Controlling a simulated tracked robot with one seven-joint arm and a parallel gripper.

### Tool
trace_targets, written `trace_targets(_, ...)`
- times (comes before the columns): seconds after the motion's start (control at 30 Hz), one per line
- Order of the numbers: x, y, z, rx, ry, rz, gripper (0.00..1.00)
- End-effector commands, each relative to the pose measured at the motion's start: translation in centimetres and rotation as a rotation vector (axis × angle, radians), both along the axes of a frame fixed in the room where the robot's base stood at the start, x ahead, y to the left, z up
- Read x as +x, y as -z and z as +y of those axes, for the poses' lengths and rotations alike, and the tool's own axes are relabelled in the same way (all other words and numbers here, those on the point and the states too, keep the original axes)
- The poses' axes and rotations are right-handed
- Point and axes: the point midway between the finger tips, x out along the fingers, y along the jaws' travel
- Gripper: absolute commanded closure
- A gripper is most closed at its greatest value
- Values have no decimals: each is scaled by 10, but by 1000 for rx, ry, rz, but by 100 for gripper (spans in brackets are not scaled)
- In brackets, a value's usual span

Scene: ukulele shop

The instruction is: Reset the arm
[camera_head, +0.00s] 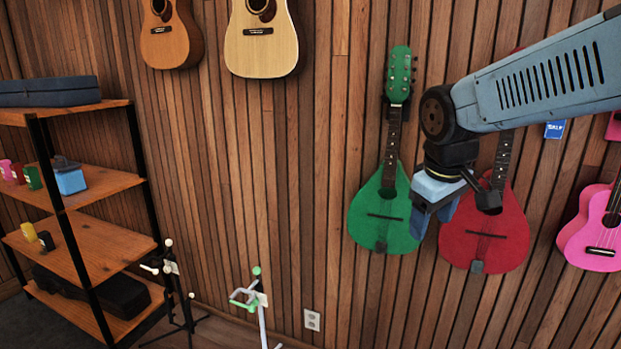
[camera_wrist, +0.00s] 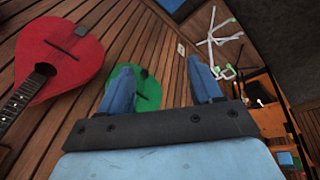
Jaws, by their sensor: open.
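My gripper (camera_head: 432,218) hangs from my blue-grey arm at the right of the head view, in front of the wall between the green mandolin (camera_head: 378,212) and the red mandolin (camera_head: 484,232). In the wrist view my gripper (camera_wrist: 160,78) shows two blue fingers spread apart with nothing between them. Part of the green mandolin shows behind the fingers in the wrist view (camera_wrist: 148,92). The red mandolin lies to the left there (camera_wrist: 62,58). My arm hides part of the red mandolin's neck in the head view.
A wooden shelf unit (camera_head: 100,250) with cups, boxes and cases stands at the left. Two instrument stands, one dark (camera_head: 170,268) and one white and green (camera_head: 262,300), stand near the wall. Guitars (camera_head: 262,50) hang above. A pink ukulele (camera_head: 590,232) hangs at the right.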

Motion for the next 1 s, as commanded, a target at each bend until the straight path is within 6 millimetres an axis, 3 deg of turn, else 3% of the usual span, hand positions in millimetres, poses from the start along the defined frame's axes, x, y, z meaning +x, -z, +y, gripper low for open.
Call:
trace_targets(0.2, -45, -9, -13, 134, 225, -109, 35)
trace_targets(0.4, -75, -9, -16, 232, 383, -183, 35)
trace_targets(0.6, -86, -9, -15, 275, 449, -213, 35)
trace_targets(1.0, -86, -9, -15, 278, 454, -215, 35)
